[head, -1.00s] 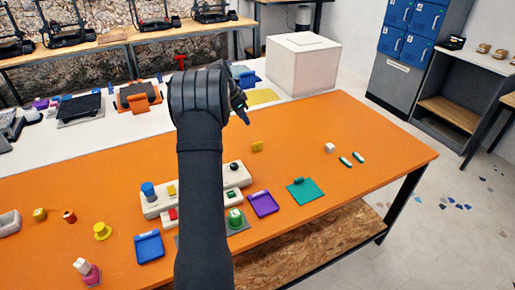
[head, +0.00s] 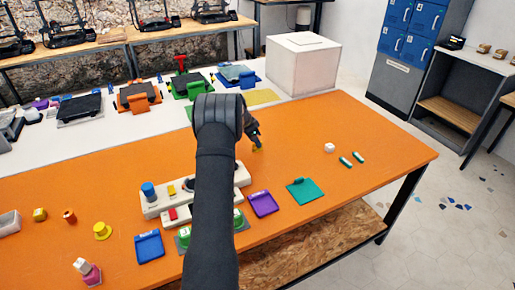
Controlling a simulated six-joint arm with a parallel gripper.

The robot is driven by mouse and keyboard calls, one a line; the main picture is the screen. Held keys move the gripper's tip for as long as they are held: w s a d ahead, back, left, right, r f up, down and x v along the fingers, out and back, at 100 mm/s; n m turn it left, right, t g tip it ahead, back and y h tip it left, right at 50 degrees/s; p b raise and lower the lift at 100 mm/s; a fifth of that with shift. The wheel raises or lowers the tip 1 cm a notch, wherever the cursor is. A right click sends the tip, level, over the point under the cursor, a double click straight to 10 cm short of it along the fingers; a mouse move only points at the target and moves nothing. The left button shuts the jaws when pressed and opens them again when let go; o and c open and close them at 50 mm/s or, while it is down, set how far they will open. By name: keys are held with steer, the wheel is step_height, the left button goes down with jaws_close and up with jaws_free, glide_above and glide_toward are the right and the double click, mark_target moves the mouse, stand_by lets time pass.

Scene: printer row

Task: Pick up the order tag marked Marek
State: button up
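I cannot read the name Marek anywhere, so I cannot tell which piece is that tag. A blue flat piece (head: 149,247) and a purple flat piece (head: 263,204) with small pale labels lie along the front of the orange table. A teal flat piece (head: 302,193) lies right of them. Two small green-and-white pieces, one (head: 345,161) left of the other (head: 358,158), lie farther right. My gripper (head: 256,143) points down at a small yellow block (head: 257,149), its tips at or just above it. Whether the fingers are open or touching it is too small to tell.
A white panel with buttons (head: 153,211) is partly behind my arm. A white cube (head: 329,148) and a large white box (head: 303,62) are to the right. A yellow knob (head: 102,231) and pink piece (head: 90,273) stand left. The orange table's right end is mostly clear.

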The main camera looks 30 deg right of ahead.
steer(key=x, duration=0.3)
steer(key=shift+a, duration=0.1)
steer(key=shift+r, duration=0.1)
steer(key=shift+c, duration=0.2)
jaws_close()
